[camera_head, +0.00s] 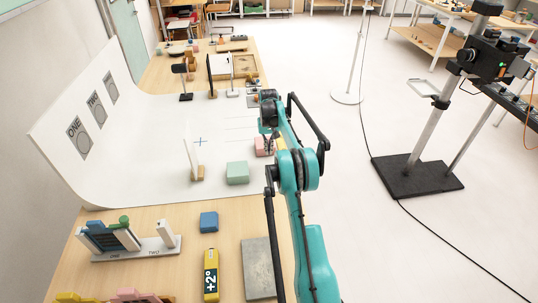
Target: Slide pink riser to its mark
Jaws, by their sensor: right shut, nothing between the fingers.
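The pink riser (261,146) is a small block on the white sweep (150,165), near its right edge. My right gripper (270,148) is shut and empty at the riser's right side; whether it touches the riser cannot be told. My teal right arm hides part of that area. A blue cross mark (200,141) and faint lines (240,128) are drawn on the white surface to the left of the riser. My left gripper is not in view.
A green block (237,172) sits just in front-left of the riser. An upright white card (191,155) on a wooden foot stands farther left. A black stand (184,84) and a tray (239,65) are behind. A blue block (208,221) and yellow level (211,274) lie in front.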

